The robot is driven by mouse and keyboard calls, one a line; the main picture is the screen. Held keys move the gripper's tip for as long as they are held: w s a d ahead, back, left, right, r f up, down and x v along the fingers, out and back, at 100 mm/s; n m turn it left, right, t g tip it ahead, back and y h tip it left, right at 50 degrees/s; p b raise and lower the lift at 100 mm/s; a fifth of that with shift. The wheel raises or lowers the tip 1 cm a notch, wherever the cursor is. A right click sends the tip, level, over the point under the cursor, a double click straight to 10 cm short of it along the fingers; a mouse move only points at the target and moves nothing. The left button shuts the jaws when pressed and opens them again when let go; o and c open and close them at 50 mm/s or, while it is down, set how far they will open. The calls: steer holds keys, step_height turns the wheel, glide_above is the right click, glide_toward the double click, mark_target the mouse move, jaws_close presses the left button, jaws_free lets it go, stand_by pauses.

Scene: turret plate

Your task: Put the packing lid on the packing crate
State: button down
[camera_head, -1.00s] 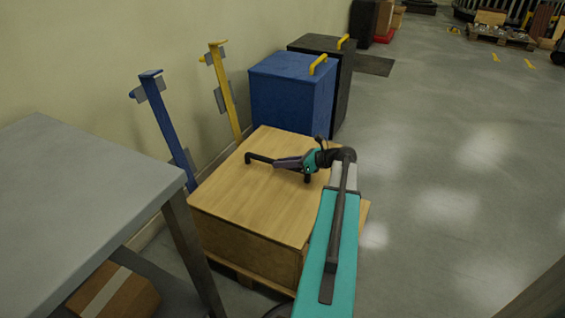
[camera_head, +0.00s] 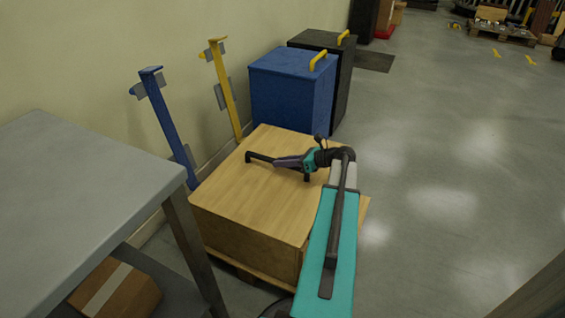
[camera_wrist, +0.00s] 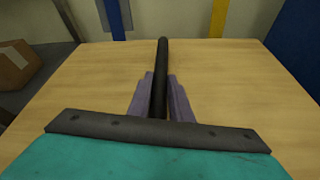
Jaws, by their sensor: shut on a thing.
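The packing lid (camera_head: 235,198) is a flat light-wood panel with a dark bar handle (camera_head: 262,157) across its top. It lies over the wooden packing crate (camera_head: 240,247), and its edges look about in line with the crate walls. Whether it is fully seated cannot be told. My gripper (camera_head: 279,161) is over the middle of the lid, shut on the dark handle. In the wrist view, the handle (camera_wrist: 160,75) runs between the two purple-grey fingers (camera_wrist: 162,92), with the lid (camera_wrist: 85,85) spread beneath. The crate is hidden in that view.
A grey metal table (camera_head: 75,180) stands at the left, a cardboard box (camera_head: 125,290) below it. Blue (camera_head: 168,120) and yellow (camera_head: 226,90) posts stand by the wall. A blue bin (camera_head: 290,95) and a black bin (camera_head: 340,70) stand behind the crate.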

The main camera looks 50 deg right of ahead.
stand_by(0.4)
steer(key=c, duration=1.5)
jaws_free()
steer(key=shift+c, duration=0.2)
steer(key=shift+f, duration=0.35)
steer(key=shift+s+d+r+p, duration=0.2)
steer(key=shift+s+r+p, duration=0.2)
steer(key=shift+s, duration=0.15)
steer(key=p+v, duration=0.3)
steer(key=v, duration=0.9)
steer(key=shift+s+p, duration=0.25)
steer(key=shift+p, duration=0.15)
steer(key=shift+d+r, duration=0.1)
steer(key=shift+d, duration=0.05)
steer(key=shift+r, duration=0.1)
